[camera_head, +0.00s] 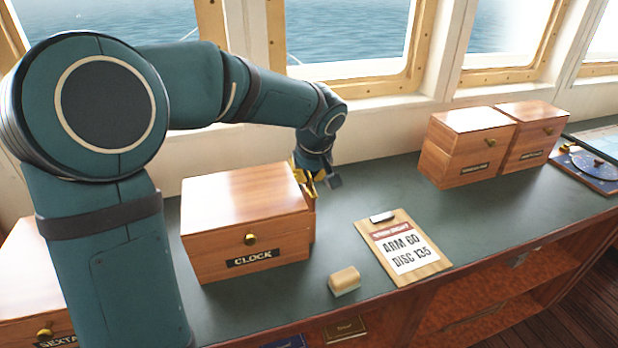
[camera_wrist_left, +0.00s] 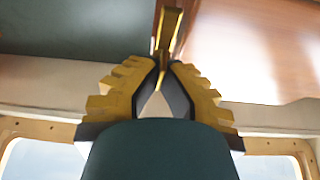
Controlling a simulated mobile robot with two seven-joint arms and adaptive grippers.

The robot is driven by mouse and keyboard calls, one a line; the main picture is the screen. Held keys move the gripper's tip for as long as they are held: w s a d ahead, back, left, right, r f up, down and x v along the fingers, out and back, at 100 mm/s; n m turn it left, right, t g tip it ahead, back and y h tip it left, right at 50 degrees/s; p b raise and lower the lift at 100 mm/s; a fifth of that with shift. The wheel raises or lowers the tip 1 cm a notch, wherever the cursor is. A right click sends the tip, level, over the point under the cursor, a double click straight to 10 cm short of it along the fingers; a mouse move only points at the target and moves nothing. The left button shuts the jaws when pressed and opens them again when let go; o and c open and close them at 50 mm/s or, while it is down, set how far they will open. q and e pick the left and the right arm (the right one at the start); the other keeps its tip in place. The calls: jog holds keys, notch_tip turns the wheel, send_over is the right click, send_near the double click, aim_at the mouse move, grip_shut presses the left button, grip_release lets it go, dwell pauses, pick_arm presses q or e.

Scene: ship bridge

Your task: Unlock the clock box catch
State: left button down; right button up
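The clock box (camera_head: 245,205) is a closed wooden box with a dark CLOCK label and a round brass knob on its front. It stands on the dark green counter. My left gripper (camera_head: 312,188) reaches down at the box's right side. In the left wrist view, its two yellow and black fingers (camera_wrist_left: 167,68) converge closely on a narrow brass catch (camera_wrist_left: 167,35) beside the wooden box side. The fingertips appear to be closed on the catch. In the head view, the gripper largely hides the catch. My right gripper is not in view.
A clipboard (camera_head: 403,248) reading ARM 60, DISC 135 and a small tan block (camera_head: 344,281) lie right of the clock box. Two wooden boxes (camera_head: 465,150) (camera_head: 532,135) stand further right. A sextant box (camera_head: 35,265) is partly hidden at left. Windows line the back.

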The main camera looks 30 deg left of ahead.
aim_at(316, 197)
pick_arm(q)
jog(key=shift+f+n, duration=0.1)
jog(key=shift+n, duration=0.2)
dwell(0.4)
jog(key=c, duration=1.1)
grip_release()
jog(key=shift+c, duration=0.2)
jog(key=v, duration=1.2)
jog(key=shift+w, duration=0.15)
jog(key=shift+d, duration=0.1)
